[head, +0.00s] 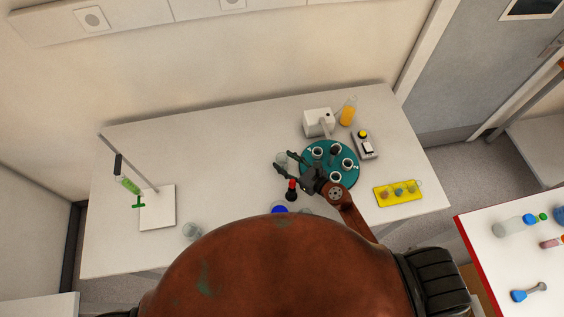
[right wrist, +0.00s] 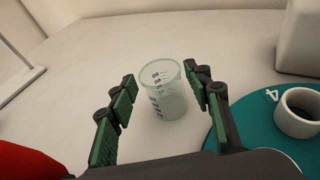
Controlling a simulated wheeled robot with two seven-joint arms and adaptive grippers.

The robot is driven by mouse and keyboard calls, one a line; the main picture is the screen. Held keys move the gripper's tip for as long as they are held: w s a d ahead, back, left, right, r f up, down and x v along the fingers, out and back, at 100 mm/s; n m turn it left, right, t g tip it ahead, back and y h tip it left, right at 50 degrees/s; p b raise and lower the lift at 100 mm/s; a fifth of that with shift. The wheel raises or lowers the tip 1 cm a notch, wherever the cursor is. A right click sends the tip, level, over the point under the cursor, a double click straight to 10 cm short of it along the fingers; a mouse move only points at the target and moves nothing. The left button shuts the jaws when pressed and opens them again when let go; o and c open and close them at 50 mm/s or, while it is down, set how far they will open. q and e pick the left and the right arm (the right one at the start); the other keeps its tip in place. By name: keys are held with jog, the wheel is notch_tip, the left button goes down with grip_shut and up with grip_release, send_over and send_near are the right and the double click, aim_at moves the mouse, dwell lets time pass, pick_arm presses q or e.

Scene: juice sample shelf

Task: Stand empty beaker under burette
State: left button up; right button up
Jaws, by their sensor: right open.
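A clear beaker (right wrist: 165,98) with dark graduation marks stands upright on the table and looks empty. In the head view this beaker (head: 281,158) is at the left edge of the teal disc. My right gripper (head: 284,161) is open, with its fingertips on either side of the beaker; in the right wrist view no finger clearly touches it. The burette (head: 128,185), with green liquid and a green tap, hangs tilted in the picture on a stand with a white base (head: 158,212) at the table's left. My left gripper is not in view.
The teal disc (head: 318,180) carries several white numbered cups. Another glass vessel (head: 192,231) stands near the front edge. A red-and-black item (head: 292,190) and a blue item (head: 279,210) are close to my right arm. The table between beaker and stand is mostly clear.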

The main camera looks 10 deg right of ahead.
jog(key=x, duration=0.7)
jog(key=shift+w+a+f, duration=0.1)
jog(key=shift+w+f, duration=0.05)
jog(key=shift+w, duration=0.15)
jog(key=shift+c, duration=0.2)
grip_shut()
